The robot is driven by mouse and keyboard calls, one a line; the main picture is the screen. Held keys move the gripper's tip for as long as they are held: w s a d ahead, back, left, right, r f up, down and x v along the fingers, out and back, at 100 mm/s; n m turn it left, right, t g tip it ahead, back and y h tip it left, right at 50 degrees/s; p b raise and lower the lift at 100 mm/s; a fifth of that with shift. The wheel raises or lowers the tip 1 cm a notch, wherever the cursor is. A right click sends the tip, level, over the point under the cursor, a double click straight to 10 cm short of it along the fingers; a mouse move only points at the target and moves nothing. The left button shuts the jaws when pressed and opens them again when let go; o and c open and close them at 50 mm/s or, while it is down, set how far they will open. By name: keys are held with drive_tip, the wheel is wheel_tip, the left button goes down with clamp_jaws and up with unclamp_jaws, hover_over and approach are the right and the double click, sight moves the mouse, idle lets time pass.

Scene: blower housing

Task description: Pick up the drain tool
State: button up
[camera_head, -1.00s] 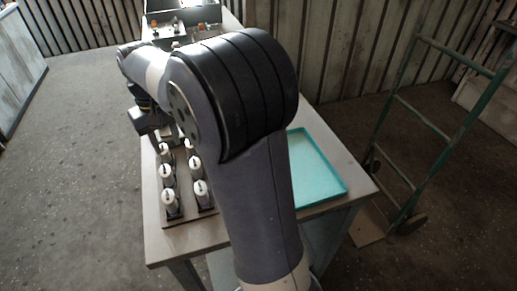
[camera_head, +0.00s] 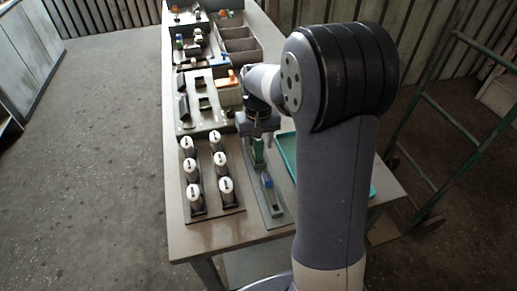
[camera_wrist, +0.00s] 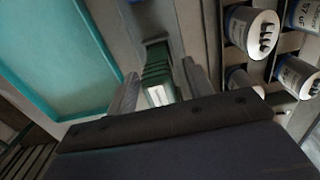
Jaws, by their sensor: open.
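A green ribbed tool handle with a pale label stands in a grey holder strip; I cannot confirm from its label that it is the drain tool. It shows in the head view (camera_head: 258,152), just below my gripper (camera_head: 258,133), and in the wrist view (camera_wrist: 156,74). In the wrist view my gripper (camera_wrist: 160,88) is open, with one finger on each side of the green handle. I see gaps between the handle and the fingers. The handle's lower part is hidden by the gripper body in that view.
A blue-topped tool (camera_head: 267,181) sits nearer on the same strip. White-capped cylinders (camera_head: 190,166) stand in a rack to the left. A teal tray (camera_wrist: 50,50) lies on the other side. Bins and parts (camera_head: 235,45) fill the far table. A green hand cart (camera_head: 430,110) stands at right.

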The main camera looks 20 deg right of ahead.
drive_tip(key=shift+f, duration=0.5)
drive_tip(key=c, duration=0.9)
